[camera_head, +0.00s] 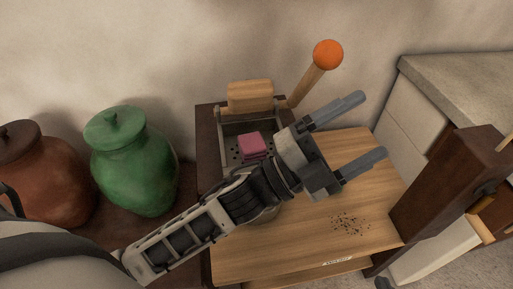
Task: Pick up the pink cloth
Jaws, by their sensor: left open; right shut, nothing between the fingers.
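The pink cloth (252,146) looks like a small folded pink block. It lies in a shallow grey tray (231,128) with a perforated bottom, at the back left of the wooden table. My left gripper (373,125) is open and empty, with its two grey fingers spread and pointing right. It is over the table to the right of the cloth, apart from it. My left arm crosses in front of the tray and hides its lower part. I do not make out my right gripper.
A wooden block (250,96) and a stick with an orange ball (328,55) stand behind the tray. Green (133,165) and brown (45,175) jars stand left. Dark specks (350,224) lie on the wooden table (290,245). A dark wooden piece (432,198) rises at right.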

